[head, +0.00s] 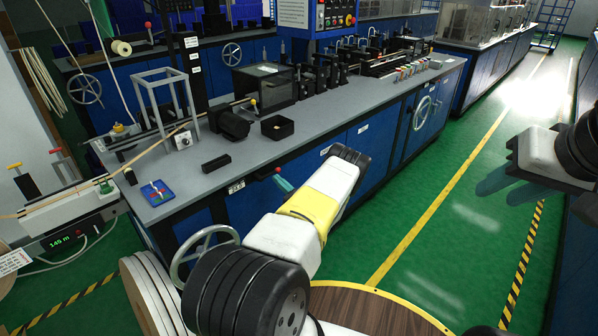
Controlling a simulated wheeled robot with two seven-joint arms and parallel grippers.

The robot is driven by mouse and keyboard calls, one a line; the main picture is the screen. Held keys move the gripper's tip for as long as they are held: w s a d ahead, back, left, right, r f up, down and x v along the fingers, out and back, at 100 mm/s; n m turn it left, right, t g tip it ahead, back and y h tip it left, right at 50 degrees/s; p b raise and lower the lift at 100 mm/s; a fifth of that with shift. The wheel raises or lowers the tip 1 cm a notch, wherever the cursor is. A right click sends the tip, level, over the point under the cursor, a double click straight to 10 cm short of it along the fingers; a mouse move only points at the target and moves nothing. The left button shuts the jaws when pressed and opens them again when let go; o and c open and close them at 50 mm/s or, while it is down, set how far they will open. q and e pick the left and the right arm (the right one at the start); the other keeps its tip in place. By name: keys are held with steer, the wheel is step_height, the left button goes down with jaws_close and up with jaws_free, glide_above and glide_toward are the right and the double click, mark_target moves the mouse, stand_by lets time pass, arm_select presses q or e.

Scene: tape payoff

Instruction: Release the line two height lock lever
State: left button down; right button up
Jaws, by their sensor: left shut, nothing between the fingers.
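A lever with a red knob (277,170) and a dark shaft sticks out from the front edge of the near bench, beside a small white label plate (237,187). I cannot read the label surely, so whether this is the line two lock lever is unclear. My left gripper (284,184) shows only its teal fingertips, just below and right of the red knob; my own arm hides the rest. The tips are shut and empty, and I cannot tell whether they touch the knob. My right gripper (497,182) hangs over the green floor at the right, away from the bench, with dark teal fingers.
The grey bench (225,171) carries a black box, a small black tray (277,127) and a blue pad (157,192). A handwheel (205,247) is below its front corner. A wooden round top (370,312) is at the bottom. The aisle floor to the right is clear.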

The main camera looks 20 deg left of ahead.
mark_target(277, 169)
arm_select(q)
steer(key=shift+w+d+r+n+g, duration=0.15)
steer(key=shift+r+n+g, duration=0.3)
steer(key=shift+n, duration=0.75)
steer(key=r+n+g, duration=0.1)
steer(key=n, duration=0.2)
steer(key=r+n, duration=0.1)
steer(key=n, duration=0.1)
steer(key=r+n+g, duration=0.1)
steer(key=r+n, duration=0.1)
steer(key=n, duration=0.1)
steer(key=shift+s+n+g, duration=0.2)
steer(key=shift+n+g, duration=0.1)
steer(key=shift+g, duration=0.05)
steer(key=n, duration=0.1)
steer(key=r+n, duration=0.1)
steer(key=n, duration=0.1)
steer(key=shift+s+a+r+g, duration=0.15)
steer(key=shift+s+a+g, duration=0.15)
steer(key=shift+s+g, duration=0.1)
steer(key=n, duration=0.1)
steer(key=s+r+n, duration=0.1)
steer(key=n, duration=0.1)
steer(key=s+a+n+g, duration=0.1)
steer(key=n, duration=0.1)
steer(key=shift+r+h, duration=0.35)
steer(key=shift+h, duration=0.05)
steer(key=shift+s+r, duration=0.1)
steer(key=shift+s, duration=0.05)
